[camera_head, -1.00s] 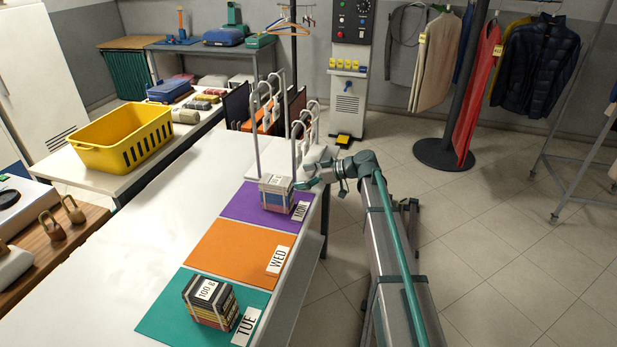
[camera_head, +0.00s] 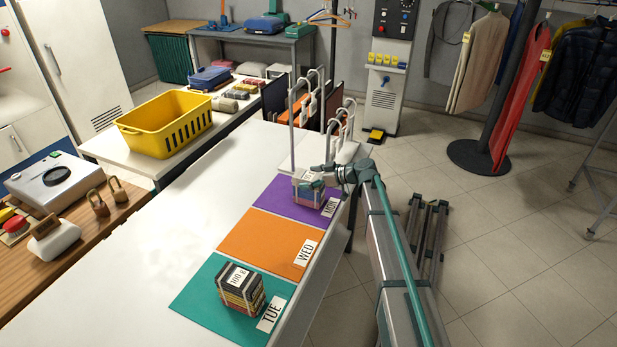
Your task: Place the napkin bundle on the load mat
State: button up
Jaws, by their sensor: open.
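A small strapped bundle of folded cloth (camera_head: 308,198), pinkish and blue with a pale label on top, stands on the purple mat (camera_head: 274,198) tagged MON. My gripper (camera_head: 313,183) is open at the top of this bundle, reaching in from the right and partly covering it. I cannot tell whether the fingers touch it. A second strapped bundle (camera_head: 241,289), dark on top with yellow and red layers and a white label, stands on the teal mat (camera_head: 200,298) tagged TUE. The orange mat (camera_head: 262,243) tagged WED between them is empty. No mat visibly reads "load".
White hooked rails (camera_head: 293,135) stand just behind the purple mat, close to my gripper. A yellow basket (camera_head: 165,125) sits on the table beyond. The white counter (camera_head: 160,245) left of the mats is clear. Padlocks and a scale lie at the left.

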jog(key=shift+a+f, duration=0.1)
jog(key=shift+c, duration=0.4)
jog(key=c, duration=1.1)
jog(key=shift+c, duration=0.2)
jog(key=shift+c, duration=0.7)
